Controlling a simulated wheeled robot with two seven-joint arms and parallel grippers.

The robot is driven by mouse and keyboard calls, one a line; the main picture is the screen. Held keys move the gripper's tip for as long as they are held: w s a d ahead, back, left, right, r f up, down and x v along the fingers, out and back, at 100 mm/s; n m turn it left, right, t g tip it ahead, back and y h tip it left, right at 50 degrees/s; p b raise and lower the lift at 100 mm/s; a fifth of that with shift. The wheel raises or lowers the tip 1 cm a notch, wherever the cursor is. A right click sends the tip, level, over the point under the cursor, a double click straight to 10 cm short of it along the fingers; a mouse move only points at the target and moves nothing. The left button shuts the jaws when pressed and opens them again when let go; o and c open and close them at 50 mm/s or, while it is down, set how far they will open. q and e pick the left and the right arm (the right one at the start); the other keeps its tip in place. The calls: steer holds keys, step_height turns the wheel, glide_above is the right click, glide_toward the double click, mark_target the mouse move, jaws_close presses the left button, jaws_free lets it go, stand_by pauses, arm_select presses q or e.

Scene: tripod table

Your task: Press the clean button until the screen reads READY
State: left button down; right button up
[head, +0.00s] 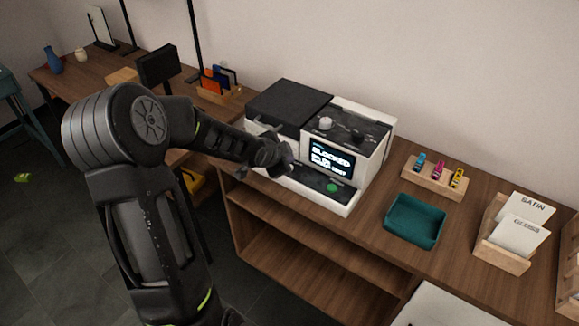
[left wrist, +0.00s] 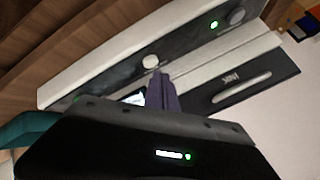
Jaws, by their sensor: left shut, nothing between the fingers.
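A white and dark grey printer (head: 345,125) stands on the wooden desk. Its screen (head: 332,162) reads BLOCKED, with smaller lines below that I cannot read surely. A green round button (head: 332,187) sits on the dark front panel, right of my left gripper (head: 286,163). The left gripper is shut and empty, over the panel's left part. In the left wrist view, its fingertips (left wrist: 158,76) point at a pale round button (left wrist: 151,61); I cannot tell if they touch. A green light (left wrist: 214,24) and a grey knob (left wrist: 236,16) lie farther along. No button label is readable. My right gripper is out of view.
A teal tray (head: 415,219), a wooden holder with small coloured cartridges (head: 436,178) and a card rack (head: 505,240) stand right of the printer. A holder with coloured cards (head: 220,85) stands behind left. Shelves (head: 300,235) are open below.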

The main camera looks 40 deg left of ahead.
arm_select(q)
steer(key=shift+f, duration=0.4)
steer(key=shift+f+b, duration=0.5)
steer(key=shift+b, duration=0.15)
stand_by(0.4)
steer(key=shift+r, duration=0.1)
steer(key=shift+r+p, duration=0.85)
steer(key=shift+p, duration=0.1)
step_height(320, 180, up, 5)
steer(key=p, duration=0.5)
stand_by(0.8)
